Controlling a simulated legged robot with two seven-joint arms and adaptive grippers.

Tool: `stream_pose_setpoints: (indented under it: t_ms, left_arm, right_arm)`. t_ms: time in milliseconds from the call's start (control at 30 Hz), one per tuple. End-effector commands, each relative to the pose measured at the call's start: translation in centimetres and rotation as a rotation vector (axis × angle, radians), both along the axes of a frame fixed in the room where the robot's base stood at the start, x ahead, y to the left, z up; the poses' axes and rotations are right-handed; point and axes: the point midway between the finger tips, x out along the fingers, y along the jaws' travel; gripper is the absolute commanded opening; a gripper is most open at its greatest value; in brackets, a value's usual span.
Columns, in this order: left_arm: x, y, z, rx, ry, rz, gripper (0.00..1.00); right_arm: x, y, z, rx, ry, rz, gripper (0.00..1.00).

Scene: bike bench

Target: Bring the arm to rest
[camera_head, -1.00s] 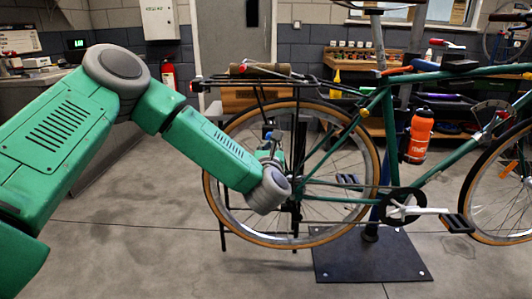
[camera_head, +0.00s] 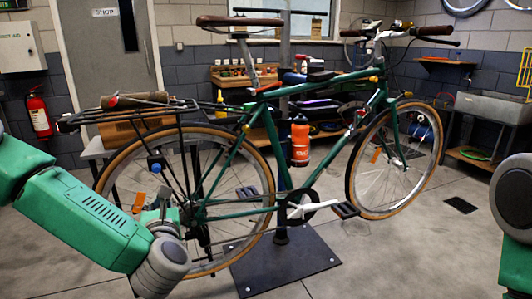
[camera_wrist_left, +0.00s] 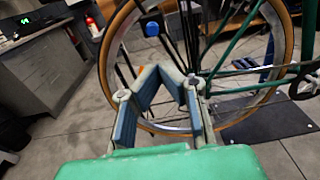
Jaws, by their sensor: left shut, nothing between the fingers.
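My left arm (camera_head: 85,220) comes in from the left in the head view, bent down towards the rear wheel of a green bicycle (camera_head: 240,205). My left gripper (camera_head: 160,208) is small there, in front of the rear wheel's lower left part. In the left wrist view the left gripper (camera_wrist_left: 165,75) is shut and empty, with blue pads on its fingers. The rear wheel (camera_wrist_left: 205,120) stands beyond the fingers; I cannot tell the exact gap. Part of my right arm (camera_head: 512,200) shows at the right edge; its gripper is out of view.
The bicycle is held on a stand with a dark base plate (camera_head: 285,262). A fire extinguisher (camera_head: 38,115) is on the left wall, a sink (camera_head: 495,106) at right. The floor in front is clear.

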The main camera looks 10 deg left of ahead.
Motion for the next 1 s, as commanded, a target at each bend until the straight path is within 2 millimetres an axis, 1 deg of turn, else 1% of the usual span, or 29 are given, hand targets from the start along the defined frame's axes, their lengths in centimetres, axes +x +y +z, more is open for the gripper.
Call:
stream_pose_setpoints:
  t_ms: [67,133,167,233,267,300,367,400,433,467,500,567,600,667,700,767,800,900,1000]
  left_arm:
    - [-0.2,-1.3,-1.4,0.079,0.085,-0.061,0.0]
    - [-0.7,-3.1,-3.6,0.212,0.21,-0.157,0.0]
    - [-1.2,-4.1,-4.8,0.288,0.277,-0.212,0.0]
    - [-2.7,-6.6,-8.1,0.5,0.446,-0.366,0.0]
    - [-3.6,-7.6,-9.6,0.601,0.518,-0.44,0.0]
    - [-5.0,-8.8,-11.6,0.74,0.608,-0.544,0.0]
    - [-7.5,-10.2,-14.6,0.951,0.729,-0.706,0.0]
    - [-9.3,-10.9,-16.4,1.095,0.798,-0.817,0.0]
    - [-10.8,-11.2,-17.7,1.202,0.844,-0.902,0.0]
    - [-12.4,-11.5,-18.9,1.309,0.883,-0.991,0.0]
    - [-14.6,-11.6,-20.4,1.451,0.928,-1.114,0.0]
    - [-18.1,-11.3,-22.4,1.661,0.973,-1.306,0.0]
    - [-20.4,-10.9,-23.5,1.795,0.986,-1.438,0.0]
    - [-23.8,-9.9,-24.7,1.981,0.981,-1.637,0.0]
    - [-26.0,-9.1,-25.3,2.089,0.961,-1.765,0.0]
    - [-28.7,-8.0,-25.8,2.229,0.912,-1.942,0.0]
    - [-30.3,-7.2,-25.9,-2.215,-0.84,1.971,0.0]
    - [-33.1,-5.6,-26.0,-2.062,-0.652,1.912,0.0]
    - [-34.5,-4.8,-25.9,-1.98,-0.556,1.882,0.0]
  right_arm:
    - [0.0,0.0,0.3,0.0,0.0,0.0,0.4]
    - [0.0,0.0,0.7,0.0,0.0,0.001,0.4]
    - [0.0,0.0,0.9,0.0,0.0,0.001,0.4]
    - [0.0,0.0,1.4,0.001,0.0,0.001,0.4]
    - [0.0,0.0,1.6,0.001,0.0,0.001,0.4]
    - [0.0,0.0,1.9,0.001,-0.001,0.001,0.4]
    - [0.0,0.0,2.3,0.001,-0.001,0.001,0.4]
    - [0.0,0.0,2.6,0.001,-0.001,0.001,0.4]
    - [0.0,0.0,2.8,0.001,-0.001,0.001,0.4]
    - [0.0,0.0,3.0,0.0,0.0,0.001,0.4]
    - [0.0,0.0,3.3,0.0,0.0,0.001,0.4]
    - [0.0,0.0,3.7,0.0,0.0,0.001,0.4]
    - [0.0,0.0,3.9,0.0,0.0,0.0,0.4]
    - [0.0,0.0,4.3,0.0,0.0,0.0,0.4]
    - [0.0,0.0,4.5,0.0,0.0,0.0,0.4]
    - [0.0,0.0,4.8,0.0,0.0,0.0,0.4]
    - [0.0,0.0,4.9,0.0,0.0,0.0,0.4]
    - [0.0,0.0,5.2,0.0,0.0,0.001,0.4]
    - [0.0,0.0,5.3,0.0,0.0,0.001,0.4]
